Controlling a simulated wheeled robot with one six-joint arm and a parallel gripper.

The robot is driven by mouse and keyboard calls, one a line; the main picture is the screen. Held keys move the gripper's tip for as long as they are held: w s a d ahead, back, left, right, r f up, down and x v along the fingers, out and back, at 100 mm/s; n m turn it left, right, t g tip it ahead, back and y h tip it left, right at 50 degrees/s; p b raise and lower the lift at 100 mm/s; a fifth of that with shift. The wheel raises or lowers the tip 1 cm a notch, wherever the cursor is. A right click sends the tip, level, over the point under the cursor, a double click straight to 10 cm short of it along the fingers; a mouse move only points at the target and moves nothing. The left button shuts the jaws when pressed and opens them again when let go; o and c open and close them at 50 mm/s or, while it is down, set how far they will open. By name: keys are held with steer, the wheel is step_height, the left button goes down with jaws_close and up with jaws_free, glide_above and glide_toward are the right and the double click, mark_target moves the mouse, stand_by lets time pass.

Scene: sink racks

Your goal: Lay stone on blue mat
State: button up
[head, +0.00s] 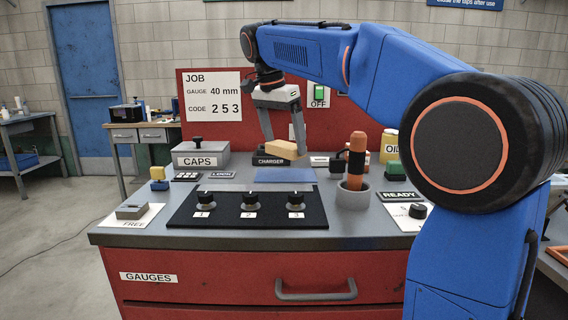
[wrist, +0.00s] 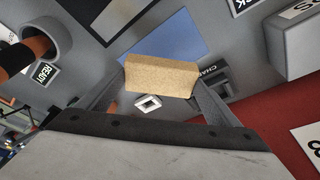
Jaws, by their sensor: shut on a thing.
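The stone (head: 281,149) is a tan, grainy block. My gripper (head: 286,152) is shut on it, with one finger at each end, and holds it above the bench. The stone also shows between the fingers in the wrist view (wrist: 160,76). The blue mat (head: 285,175) lies flat on the grey bench top, behind the panel of three knobs. In the head view the stone appears above and slightly behind the mat. In the wrist view the stone covers part of the mat's edge, and the rest of the mat (wrist: 172,42) looks bare.
A black charger (head: 268,161) stands just behind the mat. The knob panel (head: 247,212) is in front of it. An orange-and-black tool (head: 356,160) stands upright in a grey holder (head: 353,197) to the right. A grey CAPS box (head: 200,154) is at the left.

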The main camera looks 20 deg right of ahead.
steer(key=shift+f, duration=2.8)
steer(key=shift+f, duration=0.1)
steer(key=o, duration=1.3)
steer(key=shift+c, duration=0.2)
steer(key=v, duration=1.2)
steer(key=shift+d, duration=0.1)
